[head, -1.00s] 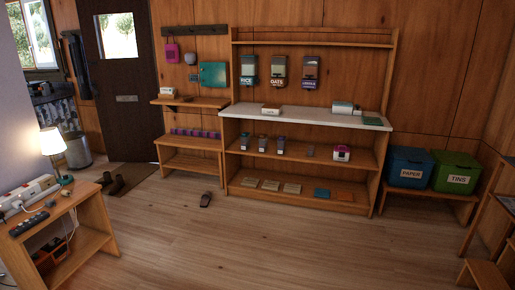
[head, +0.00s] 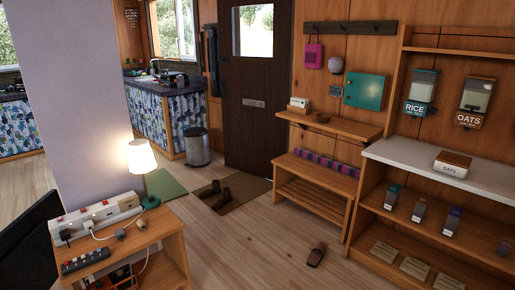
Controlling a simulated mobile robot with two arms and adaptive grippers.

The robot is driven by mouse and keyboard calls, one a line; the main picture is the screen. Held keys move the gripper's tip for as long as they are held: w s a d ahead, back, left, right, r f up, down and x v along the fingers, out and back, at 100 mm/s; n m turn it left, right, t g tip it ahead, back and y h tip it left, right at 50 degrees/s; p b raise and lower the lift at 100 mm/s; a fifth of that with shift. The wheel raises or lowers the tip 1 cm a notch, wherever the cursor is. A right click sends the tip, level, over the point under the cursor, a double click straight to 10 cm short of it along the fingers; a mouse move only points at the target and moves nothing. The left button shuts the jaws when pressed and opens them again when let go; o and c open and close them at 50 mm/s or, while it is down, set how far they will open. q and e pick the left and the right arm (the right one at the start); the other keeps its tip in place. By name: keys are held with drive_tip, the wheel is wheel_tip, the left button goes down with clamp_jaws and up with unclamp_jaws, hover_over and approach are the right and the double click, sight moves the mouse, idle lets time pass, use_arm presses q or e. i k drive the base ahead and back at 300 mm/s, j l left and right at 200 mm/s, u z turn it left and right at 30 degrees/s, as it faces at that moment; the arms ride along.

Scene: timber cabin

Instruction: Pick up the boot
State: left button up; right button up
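Two dark brown boots stand close together on the brown doormat in front of the dark door, one boot (head: 211,190) behind the other boot (head: 222,199). A single dark brown item of footwear (head: 316,257) lies apart on the bare wooden floor, in front of the slatted bench. It is small in the view, and I cannot tell if it is a boot or a slipper. Neither of my grippers shows in the head view.
A side table (head: 150,237) with a lit lamp (head: 143,165) and a power strip stands at the lower left. The slatted bench (head: 313,195) and shelf unit (head: 400,225) line the right. A grey bin (head: 197,147) stands left of the door. Floor between is clear.

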sight(219, 203)
drive_tip(key=i+u, duration=0.1)
drive_tip(key=i, duration=1.35)
drive_tip(key=i+l+u, duration=0.1)
drive_tip(key=i, duration=1.35)
